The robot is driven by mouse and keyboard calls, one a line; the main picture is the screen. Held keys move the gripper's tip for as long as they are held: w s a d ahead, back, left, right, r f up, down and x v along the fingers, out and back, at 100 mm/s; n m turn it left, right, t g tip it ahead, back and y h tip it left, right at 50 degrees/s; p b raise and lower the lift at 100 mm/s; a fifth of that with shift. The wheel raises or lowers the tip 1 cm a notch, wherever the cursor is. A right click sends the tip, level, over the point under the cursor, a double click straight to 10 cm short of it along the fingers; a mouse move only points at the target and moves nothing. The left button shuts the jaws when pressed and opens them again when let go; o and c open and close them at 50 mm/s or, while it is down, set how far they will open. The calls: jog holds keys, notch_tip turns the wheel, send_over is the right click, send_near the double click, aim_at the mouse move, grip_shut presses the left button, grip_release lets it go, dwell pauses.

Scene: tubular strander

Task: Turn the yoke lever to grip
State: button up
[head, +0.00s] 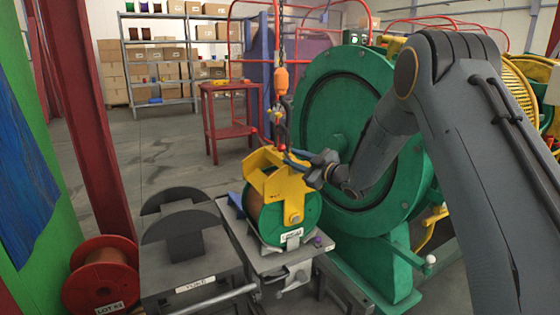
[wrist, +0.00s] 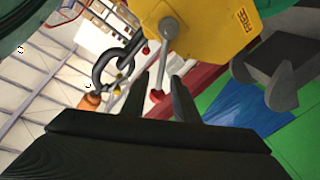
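The yellow yoke (head: 277,178) sits over a green-flanged spool (head: 290,218) wound with copper-coloured material. In the wrist view the yoke (wrist: 212,35) fills the top and carries a label reading FREE. The grey yoke lever (wrist: 165,62) hangs from a round pivot on the yoke and ends in a red knob (wrist: 157,96). My gripper (wrist: 160,84) is open, with the lever's knob end showing between its two dark fingers. I see no finger contact. In the head view my gripper (head: 300,163) is just right of the yoke's top, and the lever is hard to make out.
An orange hoist hook block (head: 281,80) hangs on a chain above the yoke. The large green strander ring (head: 400,150) stands close to the right. A red table (head: 230,88) and shelves are behind. A dark cradle (head: 180,245) and a red spool (head: 103,270) are left.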

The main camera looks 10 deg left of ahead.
jog(key=b+x, duration=0.1)
jog(key=x, duration=0.6)
jog(key=shift+w+a, duration=0.2)
jog(key=shift+a, duration=0.1)
grip_shut()
dwell(1.2)
